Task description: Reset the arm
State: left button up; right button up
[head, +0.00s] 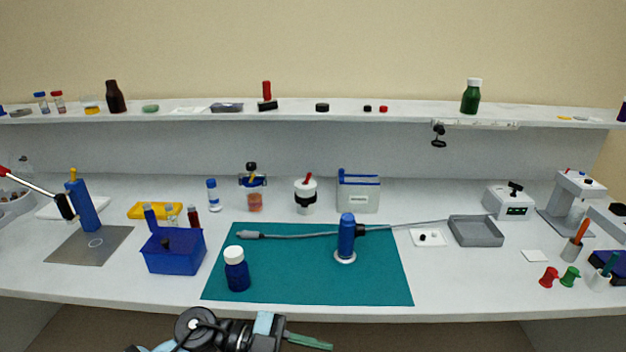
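My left arm comes in at the bottom edge, in front of the bench. Its gripper (308,341) points right, with greenish fingers below the bench's front edge. The fingers overlap from this angle, so I cannot tell whether they are open or shut. No object shows at the fingertips. My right gripper is not in view. The teal mat (300,284) lies on the bench above the gripper. On it stand a dark blue bottle with a white cap (237,275) and a blue cylinder on a white base (346,238), with a grey cable beside it.
The white bench's front edge (460,315) runs just above my gripper. A blue bin (173,254) stands left of the mat and a grey tray (476,231) to its right. A shelf (200,117) with bottles spans the back. The mat's front right is clear.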

pick_arm(q)
jog(key=s+a+f+n+t+y+p, duration=0.15)
jog(key=a+f+n+t+y, duration=0.35)
jog(key=n+t, duration=0.5)
jog(key=s+a+f+n+t+y, duration=0.2)
jog(key=a+f+n+t+y, duration=0.15)
jog(key=a+n+t, duration=0.4)
jog(key=s+a+f+n+g+y, duration=0.2)
jog(key=s+a+f+g+y, duration=0.1)
jog(key=s+f, duration=0.5)
jog(key=s+a+f+n+g+y+p, duration=0.1)
jog(key=s+a+f+n+g+y, duration=0.2)
jog(key=s+f, duration=0.5)
jog(key=s+a, duration=0.1)
jog(key=s, duration=0.3)
jog(key=shift+s+a, duration=0.25)
jog(key=shift+a, duration=0.1)
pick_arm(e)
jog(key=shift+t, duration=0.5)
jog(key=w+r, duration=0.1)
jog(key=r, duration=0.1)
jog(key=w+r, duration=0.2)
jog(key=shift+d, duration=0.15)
